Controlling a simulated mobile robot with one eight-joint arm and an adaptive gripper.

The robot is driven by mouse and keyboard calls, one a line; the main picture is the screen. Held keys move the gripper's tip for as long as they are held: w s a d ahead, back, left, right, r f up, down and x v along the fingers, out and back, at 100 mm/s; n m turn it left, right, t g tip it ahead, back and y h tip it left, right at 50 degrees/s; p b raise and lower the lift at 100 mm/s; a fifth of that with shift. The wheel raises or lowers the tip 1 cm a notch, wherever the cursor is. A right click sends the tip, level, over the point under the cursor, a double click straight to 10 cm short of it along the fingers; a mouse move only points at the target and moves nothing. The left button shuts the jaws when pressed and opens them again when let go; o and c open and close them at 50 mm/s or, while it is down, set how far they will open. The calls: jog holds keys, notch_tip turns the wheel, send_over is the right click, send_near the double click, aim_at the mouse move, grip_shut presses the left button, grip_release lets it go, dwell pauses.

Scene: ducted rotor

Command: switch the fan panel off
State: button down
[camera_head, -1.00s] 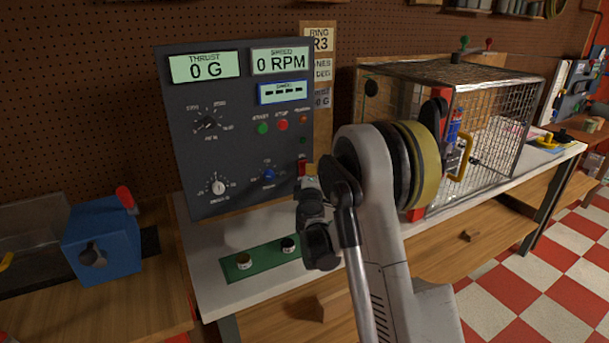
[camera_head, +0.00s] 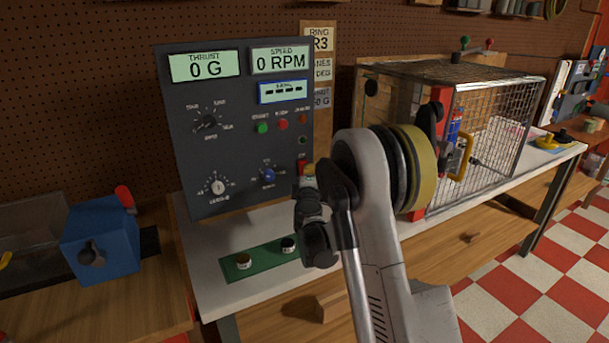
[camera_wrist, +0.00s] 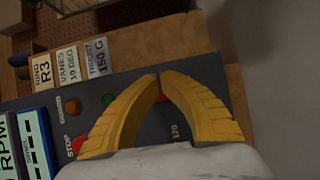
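The dark fan panel (camera_head: 185,130) stands upright at the back of the bench. Its displays read thrust 0 G and speed 0 RPM, and a third shows dashes. A green button (camera_head: 263,128) and a red stop button (camera_head: 283,124) sit mid-right; the stop button also shows in the wrist view (camera_wrist: 77,144). My gripper (camera_head: 309,168) is at the panel's lower right edge, partly covering a red switch there. In the wrist view my yellow fingers (camera_wrist: 158,77) meet at their tips in front of the panel. A red part (camera_wrist: 161,97) shows between them; contact with it cannot be told.
Knobs (camera_head: 218,187) sit on the panel's lower left. A green strip (camera_head: 265,258) with two small round items lies on the bench before it. A mesh cage (camera_head: 490,130) stands right of my arm, a blue box (camera_head: 100,240) to the left.

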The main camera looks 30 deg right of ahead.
jog(key=shift+w+a+f, duration=0.1)
jog(key=shift+w, duration=0.4)
dwell(1.0)
jog(key=shift+s, duration=0.15)
jog(key=shift+s+r, duration=0.2)
jog(key=shift+s, duration=0.45)
jog(key=shift+s, duration=0.1)
jog(key=shift+s+r, duration=0.35)
jog(key=shift+s, duration=0.4)
jog(key=shift+s+r, duration=0.35)
jog(key=shift+s, duration=0.4)
jog(key=shift+s+r, duration=0.35)
jog(key=shift+s, duration=0.4)
